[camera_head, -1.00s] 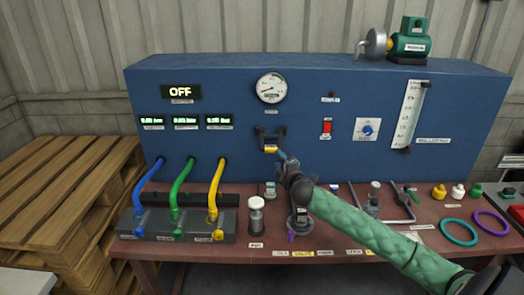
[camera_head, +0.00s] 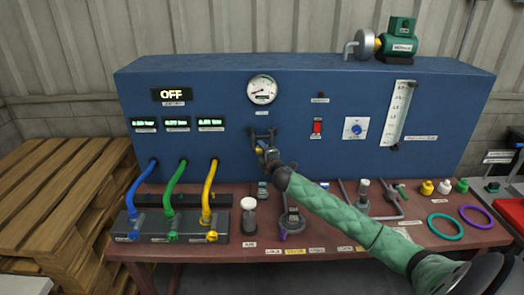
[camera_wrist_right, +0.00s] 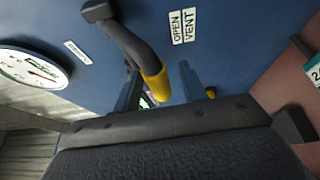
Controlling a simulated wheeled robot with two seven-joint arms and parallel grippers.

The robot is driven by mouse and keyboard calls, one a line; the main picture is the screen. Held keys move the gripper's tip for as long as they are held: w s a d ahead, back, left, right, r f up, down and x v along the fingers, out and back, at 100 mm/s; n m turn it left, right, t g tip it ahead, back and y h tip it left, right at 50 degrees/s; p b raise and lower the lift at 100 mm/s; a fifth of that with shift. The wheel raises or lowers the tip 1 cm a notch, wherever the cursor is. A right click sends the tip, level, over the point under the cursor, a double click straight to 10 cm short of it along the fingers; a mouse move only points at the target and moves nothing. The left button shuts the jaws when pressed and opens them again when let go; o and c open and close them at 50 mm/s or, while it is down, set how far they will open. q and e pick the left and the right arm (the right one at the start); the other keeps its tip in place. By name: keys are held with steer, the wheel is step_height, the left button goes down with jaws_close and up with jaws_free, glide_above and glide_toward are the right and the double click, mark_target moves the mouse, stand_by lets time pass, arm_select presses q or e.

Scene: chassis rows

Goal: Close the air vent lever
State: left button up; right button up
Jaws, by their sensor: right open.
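The vent lever is a black bar with a yellow end, mounted on the blue panel below the round gauge. In the head view the lever (camera_head: 262,133) is partly covered by my right gripper (camera_head: 264,153). In the right wrist view the lever (camera_wrist_right: 135,42) reaches down from the panel, and its yellow end (camera_wrist_right: 156,84) lies between the two fingers of my right gripper (camera_wrist_right: 160,88). The fingers stand apart on either side of it; I cannot tell whether either touches it. A label reading OPEN VENT (camera_wrist_right: 182,26) is beside the lever. My left gripper is not in view.
The blue panel (camera_head: 225,85) rises behind the reddish table (camera_head: 330,240). The pressure gauge (camera_head: 262,90) is above the lever. Blue, green and yellow hoses (camera_head: 210,185) stand at the left. A red switch (camera_head: 317,127) and blue knob (camera_head: 354,128) are at the right.

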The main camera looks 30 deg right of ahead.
steer(key=shift+c, duration=0.2)
jaws_close()
steer(key=shift+r, duration=0.1)
